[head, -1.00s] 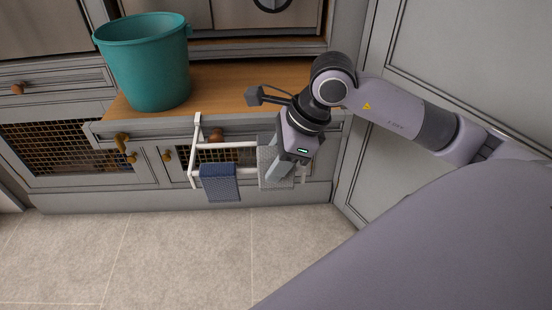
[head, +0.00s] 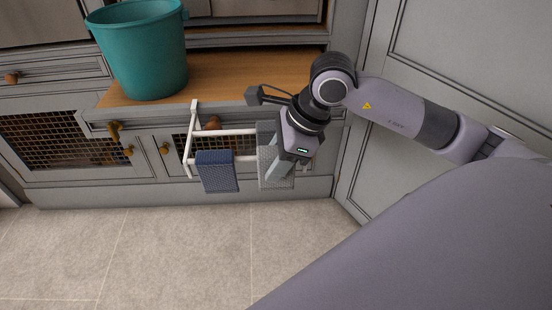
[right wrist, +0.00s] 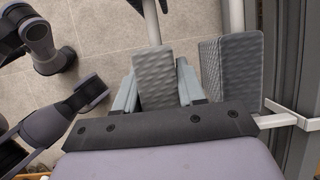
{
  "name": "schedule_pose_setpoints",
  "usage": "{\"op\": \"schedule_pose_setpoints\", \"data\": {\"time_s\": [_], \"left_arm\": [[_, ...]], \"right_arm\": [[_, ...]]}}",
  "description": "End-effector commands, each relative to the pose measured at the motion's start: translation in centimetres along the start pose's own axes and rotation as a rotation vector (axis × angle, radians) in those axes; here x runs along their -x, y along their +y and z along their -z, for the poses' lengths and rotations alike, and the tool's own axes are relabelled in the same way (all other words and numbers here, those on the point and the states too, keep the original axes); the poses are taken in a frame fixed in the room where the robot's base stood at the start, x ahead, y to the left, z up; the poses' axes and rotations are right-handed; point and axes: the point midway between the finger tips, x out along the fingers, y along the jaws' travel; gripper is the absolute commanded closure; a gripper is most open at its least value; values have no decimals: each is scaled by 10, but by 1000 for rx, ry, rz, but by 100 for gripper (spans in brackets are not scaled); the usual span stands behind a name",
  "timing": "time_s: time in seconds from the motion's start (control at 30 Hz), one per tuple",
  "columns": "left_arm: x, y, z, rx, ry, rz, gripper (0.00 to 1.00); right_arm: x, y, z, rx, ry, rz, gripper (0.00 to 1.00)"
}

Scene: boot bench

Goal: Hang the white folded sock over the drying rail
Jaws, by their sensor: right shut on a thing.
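The white folded sock (right wrist: 157,78), pale grey-white and textured, is between the fingers of my right gripper (right wrist: 157,92) in the right wrist view. In the head view the sock (head: 270,178) hangs at the front bar of the white drying rail (head: 228,132), right of a blue sock. My right gripper (head: 277,170) is shut on it. A bar of the rail runs up to the sock's top edge in the wrist view; whether the sock fully straddles it is hard to tell.
The blue sock (head: 217,173) hangs on the front bar. A grey sock (right wrist: 232,72) hangs on the back bar, close beside the gripper. A teal bucket (head: 142,55) stands on the wooden bench top (head: 235,80). Tiled floor (head: 170,250) is clear in front.

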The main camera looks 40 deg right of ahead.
Motion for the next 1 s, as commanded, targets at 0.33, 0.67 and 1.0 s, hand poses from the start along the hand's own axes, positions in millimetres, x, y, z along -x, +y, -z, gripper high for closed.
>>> {"op": "schedule_pose_setpoints", "data": {"time_s": [0.33,0.67,1.0], "left_arm": [[0,-1,-1,-5,-3,1,31],[2,-1,-3,1,-12,2,31],[4,-6,-10,21,-42,18,31]], "right_arm": [[0,1,0,1,1,-3,31],[6,0,0,1,0,1,31],[59,0,0,1,2,2,31]]}}
